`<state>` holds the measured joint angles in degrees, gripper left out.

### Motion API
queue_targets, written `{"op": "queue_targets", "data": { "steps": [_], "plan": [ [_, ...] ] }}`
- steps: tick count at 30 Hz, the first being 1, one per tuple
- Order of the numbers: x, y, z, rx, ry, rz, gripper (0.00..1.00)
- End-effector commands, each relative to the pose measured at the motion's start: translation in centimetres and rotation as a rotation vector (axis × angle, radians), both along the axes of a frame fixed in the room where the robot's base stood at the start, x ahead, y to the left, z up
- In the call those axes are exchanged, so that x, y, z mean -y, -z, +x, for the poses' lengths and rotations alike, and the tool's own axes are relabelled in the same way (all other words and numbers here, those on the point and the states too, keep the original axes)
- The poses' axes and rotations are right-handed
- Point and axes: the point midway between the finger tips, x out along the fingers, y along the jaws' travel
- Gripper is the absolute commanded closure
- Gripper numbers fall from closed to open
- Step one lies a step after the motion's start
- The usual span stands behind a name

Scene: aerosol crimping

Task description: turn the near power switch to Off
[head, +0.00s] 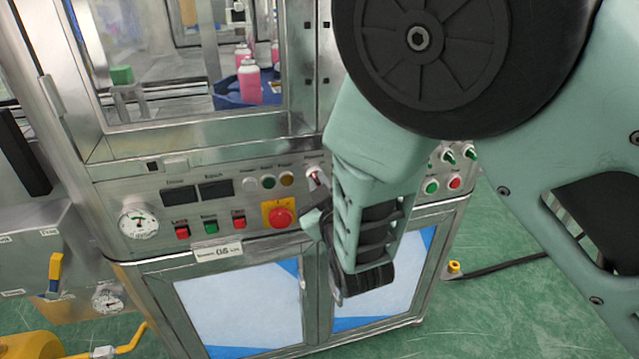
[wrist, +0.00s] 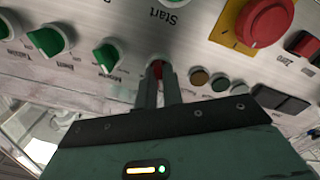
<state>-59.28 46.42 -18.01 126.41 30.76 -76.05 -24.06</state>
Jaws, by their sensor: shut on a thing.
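The near power switch (wrist: 157,70), a small red knob on the machine's metal panel, sits between my fingertips in the wrist view. It also shows in the head view (head: 315,178), right of a row of small round lamps. My gripper (wrist: 156,84) is shut on this knob, one finger on each side. The fingers cover part of it, and its label and exact angle cannot be read. In the head view my arm hides much of the gripper and the panel just right of the switch.
A red emergency stop on a yellow plate (head: 280,217) is close below left of the switch. Green knobs (wrist: 107,57) stand beside my gripper in the wrist view.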

Motion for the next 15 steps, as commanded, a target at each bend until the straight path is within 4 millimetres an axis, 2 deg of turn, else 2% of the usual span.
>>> {"op": "queue_targets", "data": {
  "steps": [9, 10, 12, 15],
  "plan": [
    [0.00, 0.08, -0.05, -0.001, -0.001, -0.003, 1.00],
    [-0.01, 0.08, -0.05, -0.001, -0.001, -0.003, 0.83],
    [0.00, 0.07, -0.05, -0.001, -0.001, -0.002, 0.70],
    [0.00, 0.05, -0.04, -0.001, 0.000, -0.002, 0.70]
  ]
}}
